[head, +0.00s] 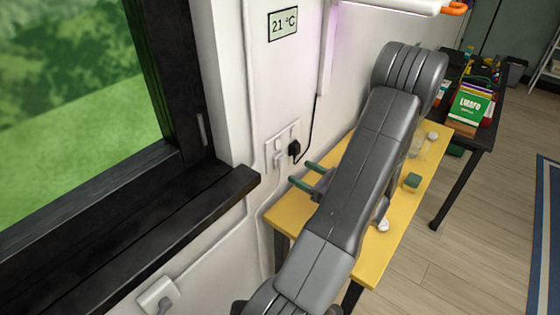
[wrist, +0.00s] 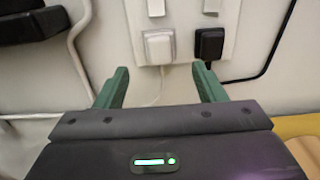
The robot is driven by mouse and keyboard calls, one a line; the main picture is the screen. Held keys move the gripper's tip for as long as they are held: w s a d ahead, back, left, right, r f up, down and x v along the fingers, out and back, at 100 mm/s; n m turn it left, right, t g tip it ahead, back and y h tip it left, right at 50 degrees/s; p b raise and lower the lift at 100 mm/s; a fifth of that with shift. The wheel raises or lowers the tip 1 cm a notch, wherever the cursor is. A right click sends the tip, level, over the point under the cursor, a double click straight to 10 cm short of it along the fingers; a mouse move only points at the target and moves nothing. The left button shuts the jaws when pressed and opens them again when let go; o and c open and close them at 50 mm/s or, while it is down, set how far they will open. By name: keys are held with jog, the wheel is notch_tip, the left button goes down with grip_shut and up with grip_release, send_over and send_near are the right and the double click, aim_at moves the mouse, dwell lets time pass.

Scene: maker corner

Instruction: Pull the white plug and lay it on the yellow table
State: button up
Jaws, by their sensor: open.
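The white plug (wrist: 159,47) sits in a wall socket plate (wrist: 180,10), with its white cord hanging down. In the head view the white plug (head: 279,160) is small on the plate, left of the black plug. My gripper (wrist: 162,80) has green fingers, open and empty, pointing at the wall. In the wrist view the white plug lies between and beyond the fingertips, not touched. In the head view my gripper (head: 299,173) is just below and right of the plugs. The yellow table (head: 292,213) stands below, partly hidden by my arm.
A black plug (wrist: 209,44) with a black cord sits right beside the white plug. A dark window sill (head: 215,195) juts out at the left. The table carries a green block (head: 412,181) and small whitish items.

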aim_at(284, 163)
jog(key=shift+x, duration=3.55)
jog(key=shift+b, duration=0.55)
jog(key=c, duration=1.3)
jog(key=shift+b+v, duration=0.4)
jog(key=shift+v, duration=2.65)
jog(key=shift+c, duration=0.2)
